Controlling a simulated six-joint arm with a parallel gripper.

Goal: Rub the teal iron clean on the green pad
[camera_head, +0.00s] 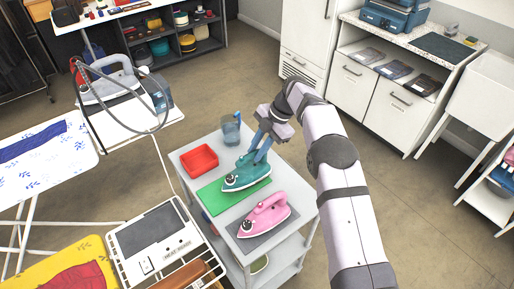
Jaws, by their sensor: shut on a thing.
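The teal iron (243,177) is upright on the green pad (213,198), its tip pointing left. The pad lies flat on the top of a grey cart (300,205). My gripper (262,154) comes down from above and is shut on the teal iron's handle. The iron covers the upper right part of the pad. I cannot tell whether its soleplate presses on the pad or hovers just over it, and its underside is hidden.
A pink iron (265,214) stands on a grey mat just in front. A red tray (199,160) and a clear cup (231,131) with something blue in it are behind. An ironing board (40,170) is at the left. Open floor lies right of the cart.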

